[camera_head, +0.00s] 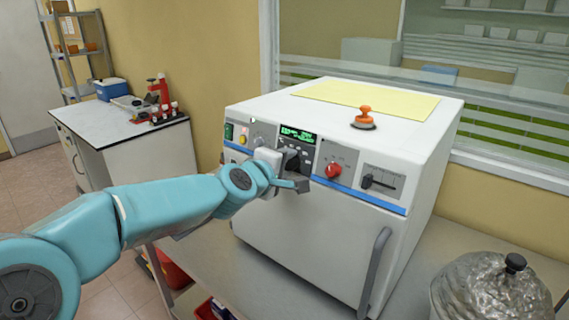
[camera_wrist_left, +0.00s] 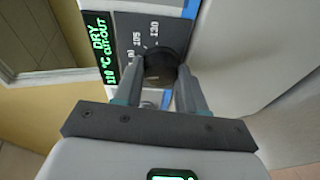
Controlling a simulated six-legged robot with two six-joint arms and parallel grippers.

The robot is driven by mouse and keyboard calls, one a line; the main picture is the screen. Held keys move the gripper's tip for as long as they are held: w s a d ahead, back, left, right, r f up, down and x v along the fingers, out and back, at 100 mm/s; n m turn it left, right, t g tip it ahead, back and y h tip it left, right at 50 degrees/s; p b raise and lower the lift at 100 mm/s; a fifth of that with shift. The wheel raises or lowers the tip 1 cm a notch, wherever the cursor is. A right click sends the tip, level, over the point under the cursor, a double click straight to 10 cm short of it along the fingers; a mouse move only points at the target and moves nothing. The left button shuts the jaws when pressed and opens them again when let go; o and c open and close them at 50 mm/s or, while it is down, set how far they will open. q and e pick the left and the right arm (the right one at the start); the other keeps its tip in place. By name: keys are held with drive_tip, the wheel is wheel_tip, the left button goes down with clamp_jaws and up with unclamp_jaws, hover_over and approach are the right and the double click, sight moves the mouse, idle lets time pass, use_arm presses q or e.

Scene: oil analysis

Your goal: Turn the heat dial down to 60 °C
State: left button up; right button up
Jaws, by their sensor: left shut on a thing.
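A white box-shaped machine (camera_head: 300,230) stands on a bench, with a control panel along its upper front. My left gripper (camera_head: 288,180) is at the middle of this panel, just below the green display (camera_head: 297,134). In the left wrist view, my left gripper (camera_wrist_left: 160,85) is shut on a round black dial (camera_wrist_left: 160,66), one finger on each side. Scale numbers 105 and 130 show beside the dial. The display (camera_wrist_left: 105,50) reads DRY CUT-OUT and a °C value that looks like 110. The dial's pointer is unclear. My right gripper is not in view.
A red knob (camera_head: 333,170) and a slider (camera_head: 381,180) sit right of the dial. An orange-handled stamp-like object (camera_head: 364,118) and a yellow sheet (camera_head: 370,99) lie on the machine's top. A crumpled metallic lidded vessel (camera_head: 490,295) stands at the front right. A door handle (camera_head: 375,270) projects below.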

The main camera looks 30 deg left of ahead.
use_arm(q)
drive_tip(key=o, duration=1.1)
drive_tip(key=shift+c, duration=0.2)
drive_tip(key=p+v, duration=0.3)
drive_tip(key=v, duration=1.3)
drive_tip(key=shift+p, duration=0.35)
drive_tip(key=shift+s+a, duration=0.1)
drive_tip(key=shift+s, duration=0.05)
drive_tip(key=shift+s+f, duration=0.1)
drive_tip(key=shift+s, duration=0.05)
